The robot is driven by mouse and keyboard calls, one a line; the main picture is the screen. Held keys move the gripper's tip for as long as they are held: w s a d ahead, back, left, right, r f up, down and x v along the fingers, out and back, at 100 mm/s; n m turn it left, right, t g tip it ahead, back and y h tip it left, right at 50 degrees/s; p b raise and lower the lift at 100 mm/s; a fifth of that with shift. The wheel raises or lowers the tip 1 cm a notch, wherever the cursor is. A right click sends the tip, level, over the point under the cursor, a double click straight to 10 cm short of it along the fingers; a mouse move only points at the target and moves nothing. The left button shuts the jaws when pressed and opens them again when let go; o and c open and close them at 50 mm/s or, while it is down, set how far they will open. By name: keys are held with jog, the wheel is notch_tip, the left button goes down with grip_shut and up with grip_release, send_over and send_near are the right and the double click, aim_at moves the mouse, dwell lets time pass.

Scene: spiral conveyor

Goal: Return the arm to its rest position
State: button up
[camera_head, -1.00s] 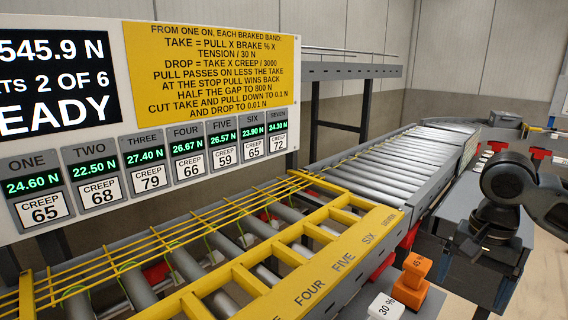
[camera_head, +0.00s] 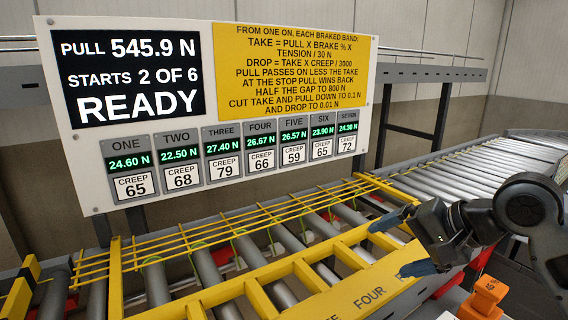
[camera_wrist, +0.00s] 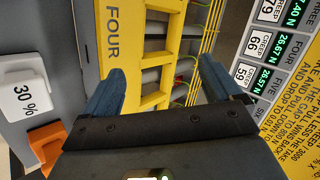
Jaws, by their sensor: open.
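My gripper (camera_head: 405,243) is at the right of the head view, above the yellow guard frame (camera_head: 262,297) of the roller conveyor. Its two blue fingers are spread apart with nothing between them. In the wrist view my gripper (camera_wrist: 160,90) is also open and empty, with the yellow frame marked FOUR (camera_wrist: 113,35) behind the fingers. My dark arm comes in from the right edge of the head view.
A sign board (camera_head: 215,150) stands behind the conveyor, reading PULL 545.9 N, STARTS 2 OF 6, READY. An orange block (camera_head: 484,297) sits below my gripper. A white block marked 30 % (camera_wrist: 22,92) shows in the wrist view. Rollers (camera_head: 480,168) run to the back right.

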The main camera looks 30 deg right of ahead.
jog(key=w+a+r+t+y, duration=0.1)
jog(key=w+a+r+t, duration=0.2)
jog(key=a, duration=0.3)
jog(key=w+a+r+t+y, duration=0.1)
jog(key=w+a+r+t, duration=0.25)
jog(key=a, duration=0.25)
jog(key=s+a+f+m+t+h, duration=0.1)
jog(key=s+a+f+t+h, duration=0.1)
jog(key=s+a+f+h, duration=0.3)
jog(key=s+a+f+n+g+h, duration=0.1)
jog(key=s+a+f+n, duration=0.1)
jog(key=s+f, duration=0.45)
jog(key=s+a+f+n+g, duration=0.15)
jog(key=s+f, duration=0.25)
jog(key=s, duration=0.6)
jog(key=s+d+n, duration=0.3)
jog(key=s+n, duration=0.6)
jog(key=s, duration=0.7)
jog(key=shift+s+f+n+y, duration=0.2)
jog(key=shift+n+y, duration=0.15)
jog(key=shift+y, duration=0.05)
jog(key=shift+d, duration=0.1)
